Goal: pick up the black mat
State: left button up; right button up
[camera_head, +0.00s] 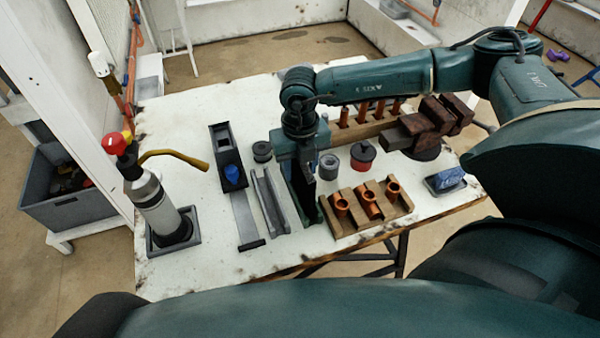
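I cannot pick out a separate black mat with certainty. Dark flat things on the white table (225,278) are the square tray (190,243) under the gas torch and the small tray (432,187) under a blue block. My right gripper (308,212) points down over the middle of the table, between a grey channel and a wooden block with copper fittings. Its fingers are dark and seen nearly edge-on, so their opening and anything between them are unclear. It hides the table behind it. My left gripper is not in view.
The gas torch (155,200) stands at the left. Grey channel pieces (269,200) lie left of my gripper. The wooden block (345,226) is close on its right. Grey and red cans (362,155) and a vise (420,127) stand behind. The table's front-left is clear.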

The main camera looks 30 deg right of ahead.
jog(key=shift+f, duration=0.8)
jog(key=shift+c, duration=0.3)
grip_shut()
